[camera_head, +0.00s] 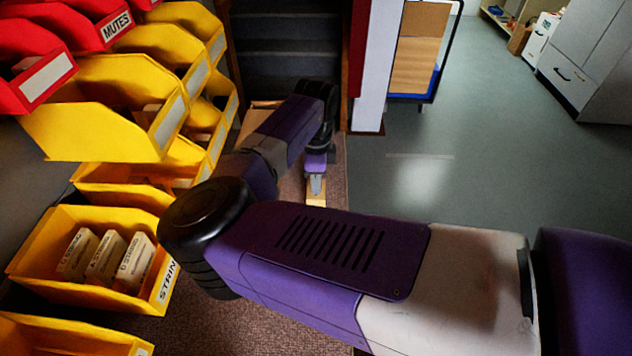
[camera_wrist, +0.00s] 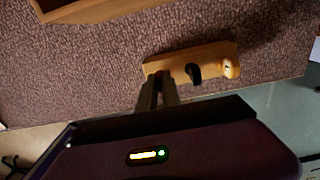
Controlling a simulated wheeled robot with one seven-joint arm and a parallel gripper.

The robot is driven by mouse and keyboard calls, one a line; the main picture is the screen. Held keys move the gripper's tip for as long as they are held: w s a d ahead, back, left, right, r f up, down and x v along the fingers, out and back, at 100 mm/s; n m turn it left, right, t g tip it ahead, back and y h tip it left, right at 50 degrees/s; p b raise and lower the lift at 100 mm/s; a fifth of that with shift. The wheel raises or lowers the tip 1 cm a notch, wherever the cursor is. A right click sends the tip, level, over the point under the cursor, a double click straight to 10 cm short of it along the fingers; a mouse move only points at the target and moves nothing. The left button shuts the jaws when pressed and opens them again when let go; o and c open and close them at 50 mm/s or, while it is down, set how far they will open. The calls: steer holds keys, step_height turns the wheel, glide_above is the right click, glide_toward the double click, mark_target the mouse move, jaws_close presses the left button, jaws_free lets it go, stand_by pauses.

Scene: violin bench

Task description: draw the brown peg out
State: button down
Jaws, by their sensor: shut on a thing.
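A light wooden block (camera_wrist: 208,55) lies on the speckled brown mat in the wrist view, and a small part of it shows in the head view (camera_head: 316,198). My gripper (camera_wrist: 159,83) is at the block's left end, its two fingers closed around the brown peg (camera_wrist: 158,74), of which only a small reddish-brown bit shows. I cannot tell how deep the peg sits in the block. A black peg (camera_wrist: 194,72) and a pale wooden peg (camera_wrist: 230,69) stand in the block to the right of my gripper. In the head view my gripper (camera_head: 316,184) is small, over the block.
Yellow bins (camera_head: 60,235) and red bins (camera_head: 35,60) are stacked at the left, one yellow bin holding small string boxes (camera_head: 105,255). A wooden tray edge (camera_wrist: 95,10) shows at the wrist view's top left. Bare mat (camera_wrist: 80,75) surrounds the block; open floor lies right.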

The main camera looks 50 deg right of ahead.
steer(key=shift+r+p, duration=0.75)
stand_by(0.9)
steer(key=shift+r+p, duration=1.5)
steer(key=shift+r, duration=0.1)
step_height(320, 180, up, 7)
steer(key=p, duration=0.5)
steer(key=shift+p, duration=0.4)
